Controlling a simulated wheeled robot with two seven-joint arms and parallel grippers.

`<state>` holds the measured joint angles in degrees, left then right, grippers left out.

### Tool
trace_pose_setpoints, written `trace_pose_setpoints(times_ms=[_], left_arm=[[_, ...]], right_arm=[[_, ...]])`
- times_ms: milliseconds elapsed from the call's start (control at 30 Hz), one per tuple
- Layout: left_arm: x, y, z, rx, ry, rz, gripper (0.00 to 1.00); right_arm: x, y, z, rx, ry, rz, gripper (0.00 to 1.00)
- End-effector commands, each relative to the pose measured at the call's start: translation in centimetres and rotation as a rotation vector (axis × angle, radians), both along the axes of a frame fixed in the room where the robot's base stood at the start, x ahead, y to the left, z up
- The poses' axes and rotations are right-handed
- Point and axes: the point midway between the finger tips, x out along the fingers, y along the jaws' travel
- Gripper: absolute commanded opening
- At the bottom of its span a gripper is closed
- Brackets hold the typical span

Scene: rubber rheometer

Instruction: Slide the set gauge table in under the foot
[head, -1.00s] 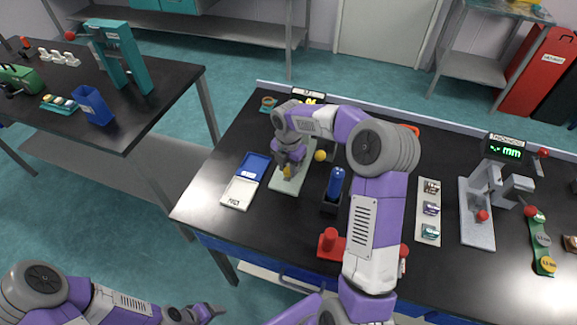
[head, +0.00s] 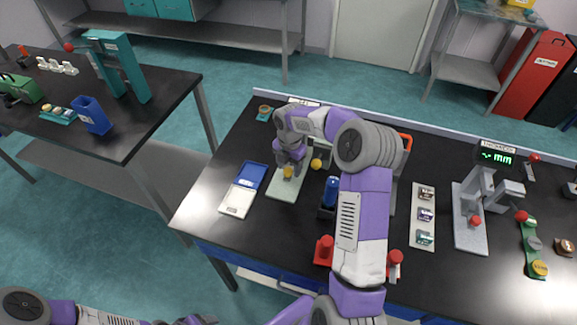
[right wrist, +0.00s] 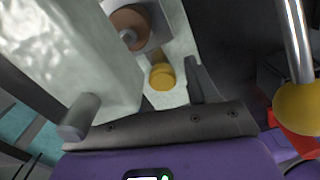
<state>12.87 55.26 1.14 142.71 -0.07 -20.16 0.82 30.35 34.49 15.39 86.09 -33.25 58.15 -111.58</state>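The gauge stands behind my right arm, with a pale green base (head: 282,193) and a pale column (right wrist: 85,50). A yellow round piece (head: 288,172) sits low over the base; in the right wrist view it is a small yellow disc (right wrist: 162,77) near a grey block with a brown round part (right wrist: 128,22). My right gripper (head: 290,158) is directly above the yellow piece. One finger (right wrist: 197,82) stands a little right of it, apart; the other seems hidden by the column. The foot cannot be made out clearly. My left gripper (head: 193,320) is mostly cut off at the bottom edge.
A yellow ball knob (head: 317,164) on a metal rod is close right of my gripper. A blue and white tray (head: 239,200) lies left of the base. A blue cylinder (head: 331,190), red-topped stands and a thickness gauge (head: 468,225) are to the right.

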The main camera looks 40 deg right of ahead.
Motion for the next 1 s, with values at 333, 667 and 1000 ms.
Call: trace_pose_setpoints(times_ms=[333,667,1000], left_arm=[[0.0,0.0,0.3,0.000,0.000,0.000,0.72],[0.0,0.0,1.3,0.000,0.000,0.000,0.72],[0.0,0.0,1.4,0.000,0.000,0.000,0.72]], right_arm=[[0.0,0.1,1.3,0.000,-0.001,0.002,0.58],[0.0,0.1,6.6,-0.001,-0.001,0.001,0.58],[0.0,0.1,7.6,0.001,0.000,0.001,0.58]])
